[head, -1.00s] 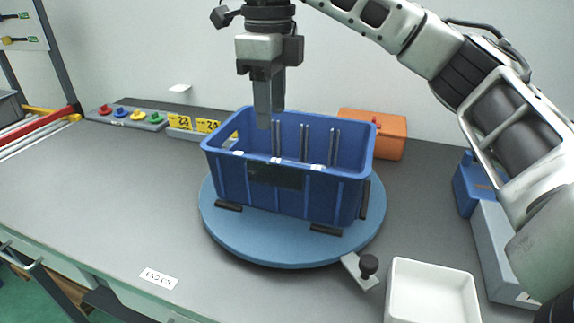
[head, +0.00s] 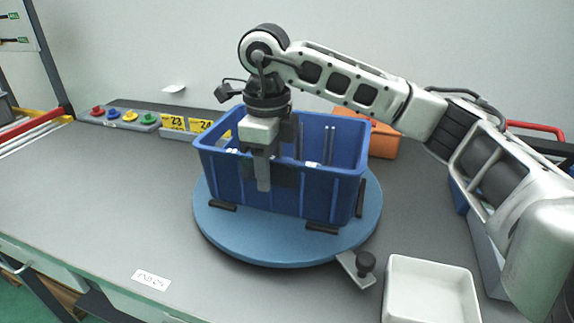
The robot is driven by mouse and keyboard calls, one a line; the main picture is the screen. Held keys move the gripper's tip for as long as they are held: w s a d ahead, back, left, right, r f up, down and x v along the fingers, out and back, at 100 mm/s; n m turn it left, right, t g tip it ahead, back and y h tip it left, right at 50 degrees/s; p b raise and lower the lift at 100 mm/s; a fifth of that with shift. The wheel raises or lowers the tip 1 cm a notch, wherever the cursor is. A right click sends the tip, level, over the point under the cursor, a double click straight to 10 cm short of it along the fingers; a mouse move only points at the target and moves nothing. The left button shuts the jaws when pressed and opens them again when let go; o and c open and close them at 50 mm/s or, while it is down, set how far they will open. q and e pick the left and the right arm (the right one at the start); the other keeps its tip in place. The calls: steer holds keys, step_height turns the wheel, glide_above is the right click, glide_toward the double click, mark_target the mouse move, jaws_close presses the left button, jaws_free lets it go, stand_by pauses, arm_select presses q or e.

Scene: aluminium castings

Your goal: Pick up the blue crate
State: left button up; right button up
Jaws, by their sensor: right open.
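The blue crate (head: 325,190) stands upright on a round blue turntable (head: 225,240) in the middle of the bench. Grey upright rods show inside it. My right gripper (head: 263,185) points down at the crate's near long wall, left of its middle, and is open. Its fingers overlap the dark panel on that wall in the picture. I cannot tell whether they touch the wall. My left gripper does not show.
A white tray (head: 430,262) stands at the front right, near a black knob (head: 366,262) at the turntable's edge. An orange box (head: 384,142) is behind the crate. Coloured buttons (head: 113,114) and yellow number signs (head: 186,124) are at the back left.

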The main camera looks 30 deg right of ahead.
jaws_close()
steer(key=shift+r, duration=0.1)
